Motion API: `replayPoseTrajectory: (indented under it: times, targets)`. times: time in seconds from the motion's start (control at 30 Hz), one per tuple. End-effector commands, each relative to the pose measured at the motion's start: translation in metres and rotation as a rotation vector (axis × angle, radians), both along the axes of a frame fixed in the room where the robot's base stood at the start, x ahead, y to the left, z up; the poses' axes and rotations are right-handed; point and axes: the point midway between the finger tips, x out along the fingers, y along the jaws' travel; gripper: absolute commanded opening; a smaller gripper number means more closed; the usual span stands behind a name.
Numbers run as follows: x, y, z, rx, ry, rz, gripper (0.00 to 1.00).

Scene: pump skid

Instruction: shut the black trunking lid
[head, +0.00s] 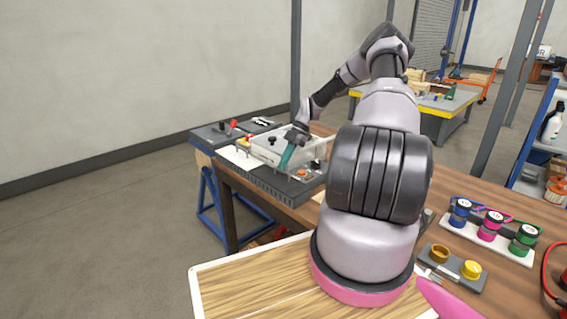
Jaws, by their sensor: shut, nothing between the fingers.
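A dark slotted strip, which looks like the trunking (262,187), runs along the near edge of the bench-top unit at centre left. I cannot make out its black lid as a separate part or tell how far open it is. My gripper (286,160), with teal fingers, is shut and empty. It points down over the unit, in front of a pale box (268,143) and above the trunking in the picture. I cannot tell whether its fingertips touch anything.
A dark plate (212,134) with a red-handled part lies behind on the left. An orange knob (301,173) is right of my gripper. Blue, pink and green pots stand on a white tray (488,245) at the right. Open floor lies at the left.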

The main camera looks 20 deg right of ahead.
Motion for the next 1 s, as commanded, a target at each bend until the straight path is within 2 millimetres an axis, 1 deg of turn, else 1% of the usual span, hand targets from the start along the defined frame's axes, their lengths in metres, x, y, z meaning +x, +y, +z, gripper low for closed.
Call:
replayPoseTrajectory:
  times: [0.03,0.27,0.37,0.47,0.6,0.8,1.0]
  targets:
    - [-0.001,-0.008,-0.008,-0.015,-0.005,-0.001,0.00]
    - [-0.001,-0.008,-0.008,-0.015,-0.005,-0.002,0.00]
    - [0.001,-0.012,-0.003,-0.016,-0.006,-0.002,0.00]
    - [0.004,-0.021,0.010,-0.016,-0.008,-0.005,0.00]
    - [0.010,-0.035,0.036,-0.012,-0.007,-0.006,0.00]
    - [0.017,-0.053,0.068,-0.006,-0.006,-0.003,0.00]
    - [0.021,-0.062,0.084,-0.002,-0.003,0.000,0.00]
